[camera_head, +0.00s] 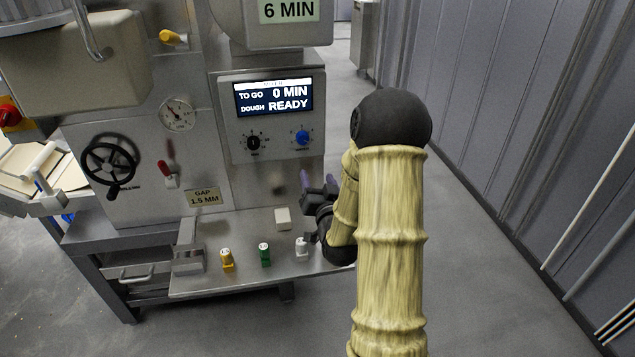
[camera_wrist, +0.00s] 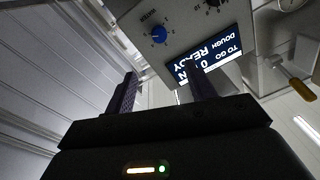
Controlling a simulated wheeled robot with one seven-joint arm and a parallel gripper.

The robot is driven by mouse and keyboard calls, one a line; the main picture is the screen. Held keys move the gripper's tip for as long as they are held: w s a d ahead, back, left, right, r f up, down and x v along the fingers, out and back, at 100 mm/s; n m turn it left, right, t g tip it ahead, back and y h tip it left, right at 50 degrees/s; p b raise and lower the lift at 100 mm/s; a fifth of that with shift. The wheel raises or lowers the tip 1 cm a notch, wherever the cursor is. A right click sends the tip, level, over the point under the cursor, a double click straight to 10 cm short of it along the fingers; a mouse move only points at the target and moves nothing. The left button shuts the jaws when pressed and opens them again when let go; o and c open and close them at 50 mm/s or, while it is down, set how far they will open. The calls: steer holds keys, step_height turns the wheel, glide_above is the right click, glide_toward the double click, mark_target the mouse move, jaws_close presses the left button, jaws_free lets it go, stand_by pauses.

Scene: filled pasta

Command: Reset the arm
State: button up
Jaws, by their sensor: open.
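My arm (camera_head: 390,250) rises at the right of the head view, covered in a pale, ringed sleeve with dark joints. My gripper (camera_head: 308,183) is in front of the machine's lower panel, just below the knobs. In the wrist view my gripper (camera_wrist: 160,92) shows two dark, ribbed fingers spread apart with nothing between them. Beyond them are the blue knob (camera_wrist: 159,36) and the display (camera_wrist: 208,60), which look inverted there. Part of my gripper is hidden behind my forearm in the head view.
The steel pasta machine (camera_head: 205,150) fills the left, its display (camera_head: 273,97) reading 0 MIN and READY. Its shelf (camera_head: 215,285) holds yellow (camera_head: 227,259), green (camera_head: 264,254) and white (camera_head: 301,247) small items and a pale block (camera_head: 283,218). A grey wall (camera_head: 530,130) stands right; floor between is clear.

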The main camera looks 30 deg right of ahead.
steer(key=shift+a, duration=0.1)
stand_by(0.4)
steer(key=s+a+f+n+g+y, duration=0.35)
steer(key=a+g, duration=0.35)
steer(key=a, duration=0.3)
steer(key=s+a+n+g, duration=0.1)
steer(key=s+a+g, duration=0.15)
steer(key=s, duration=0.35)
steer(key=s+a+f+n+g+y, duration=0.1)
steer(key=s+a+g, duration=0.15)
steer(key=s, duration=0.25)
steer(key=s+a+n+g, duration=0.1)
steer(key=s+a+g, duration=0.15)
steer(key=s, duration=0.35)
step_height(320, 180, up, 19)
steer(key=g+p, duration=0.1)
steer(key=p, duration=1.8)
steer(key=shift+d+r+p, duration=0.15)
steer(key=shift+d+p, duration=0.15)
steer(key=shift+d, duration=0.15)
steer(key=shift+s, duration=0.1)
